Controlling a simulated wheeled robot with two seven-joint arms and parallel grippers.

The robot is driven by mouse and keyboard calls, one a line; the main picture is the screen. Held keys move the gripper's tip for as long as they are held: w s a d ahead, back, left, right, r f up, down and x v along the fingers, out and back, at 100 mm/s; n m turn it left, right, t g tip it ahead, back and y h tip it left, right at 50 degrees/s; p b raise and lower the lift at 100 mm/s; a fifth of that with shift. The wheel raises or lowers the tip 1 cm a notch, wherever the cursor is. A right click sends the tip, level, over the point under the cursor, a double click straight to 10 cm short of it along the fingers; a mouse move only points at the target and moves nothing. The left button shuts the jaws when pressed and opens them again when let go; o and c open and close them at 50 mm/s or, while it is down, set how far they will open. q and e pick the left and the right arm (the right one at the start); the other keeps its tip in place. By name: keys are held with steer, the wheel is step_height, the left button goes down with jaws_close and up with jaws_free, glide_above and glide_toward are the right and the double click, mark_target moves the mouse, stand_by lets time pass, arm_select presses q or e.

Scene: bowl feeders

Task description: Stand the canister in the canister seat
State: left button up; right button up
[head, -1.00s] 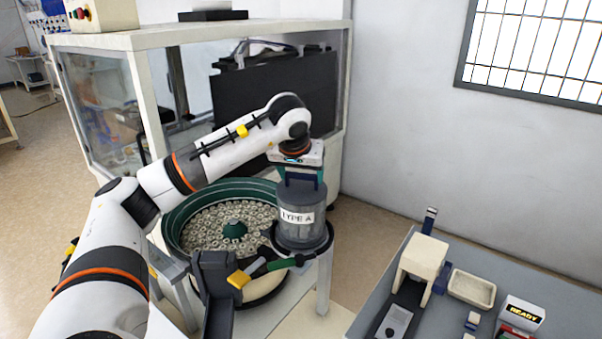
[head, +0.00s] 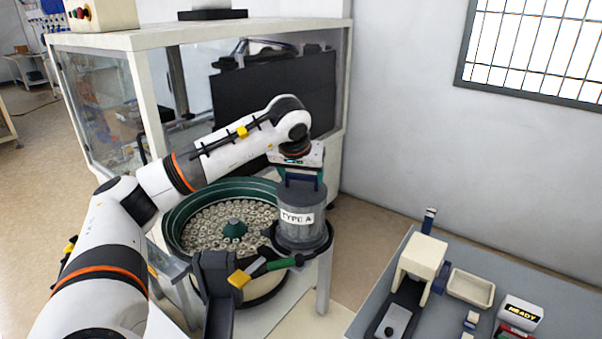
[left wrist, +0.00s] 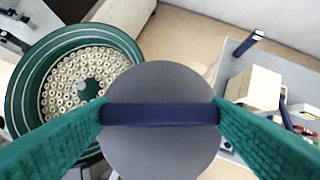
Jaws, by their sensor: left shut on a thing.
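The canister (head: 300,231) is a grey, see-through cylinder with a white "TYPE A" label and a dark lid. It stands upright within the dark round canister seat (head: 325,247) beside the green bowl feeder. My left gripper (head: 302,180) is above the lid, shut on the canister's dark blue handle. In the left wrist view the green fingers (left wrist: 160,114) hold both ends of the handle bar across the round grey lid (left wrist: 160,145). The canister hides most of the seat, so I cannot tell whether its base rests fully down. My right gripper is not in view.
The green bowl feeder (head: 180,212) full of small pale rings is left of the canister. A grey bench (head: 560,290) with a cream fixture (head: 424,257) and a tray (head: 471,288) stands right.

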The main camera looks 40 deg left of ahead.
arm_select(q)
steer(key=shift+f+b, duration=0.3)
steer(key=shift+f, duration=0.2)
stand_by(0.6)
steer(key=o, duration=1.6)
steer(key=shift+o, duration=0.2)
steer(key=shift+s, duration=0.1)
steer(key=shift+s+d+r+p, duration=0.1)
steer(key=shift+r+p, duration=0.4)
steer(key=shift+r, duration=0.05)
steer(key=p+v, duration=0.6)
steer(key=v, duration=0.4)
steer(key=shift+s+f, duration=0.1)
steer(key=shift+f, duration=0.05)
